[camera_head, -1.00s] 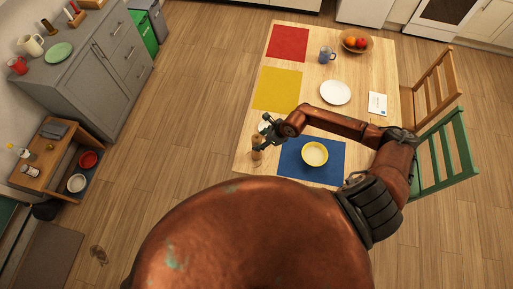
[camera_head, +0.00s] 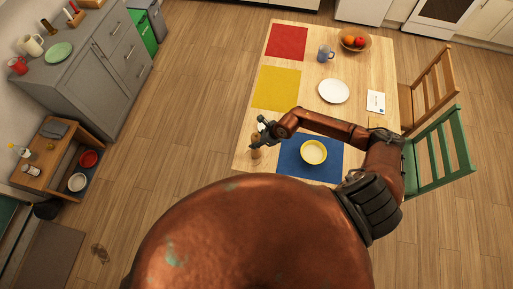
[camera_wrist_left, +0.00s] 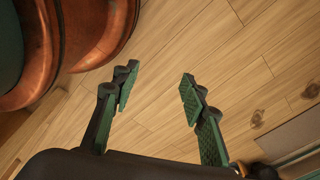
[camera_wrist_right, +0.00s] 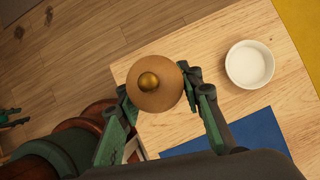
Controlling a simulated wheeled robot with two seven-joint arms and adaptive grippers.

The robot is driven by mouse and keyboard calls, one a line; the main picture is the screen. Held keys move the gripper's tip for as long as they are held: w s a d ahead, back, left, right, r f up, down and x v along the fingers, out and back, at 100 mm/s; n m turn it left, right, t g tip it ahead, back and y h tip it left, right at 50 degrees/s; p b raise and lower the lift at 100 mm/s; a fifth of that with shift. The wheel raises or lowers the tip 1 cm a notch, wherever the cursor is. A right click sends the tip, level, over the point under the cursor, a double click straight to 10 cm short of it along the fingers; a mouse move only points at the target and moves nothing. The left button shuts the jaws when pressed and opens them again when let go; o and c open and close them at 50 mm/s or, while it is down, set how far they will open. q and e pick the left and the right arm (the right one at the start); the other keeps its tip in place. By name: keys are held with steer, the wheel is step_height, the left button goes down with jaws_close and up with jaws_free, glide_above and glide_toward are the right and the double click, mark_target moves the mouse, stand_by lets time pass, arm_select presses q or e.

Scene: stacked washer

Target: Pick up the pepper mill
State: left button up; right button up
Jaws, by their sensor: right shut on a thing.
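The pepper mill (camera_head: 256,152) is a brown wooden mill at the left front corner of the dining table (camera_head: 243,150). My left gripper (camera_wrist_left: 155,90) is open and empty above the bare floor, and does not show in the head view.
A white cup or bowl (camera_wrist_right: 250,64) stands close to the mill. A blue mat (camera_head: 292,169) with a yellow bowl (camera_head: 313,152) lies to the right. A green chair (camera_head: 441,155) stands at the right.

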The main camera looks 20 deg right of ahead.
jaws_close()
steer(key=shift+r, duration=0.1)
stand_by(0.3)
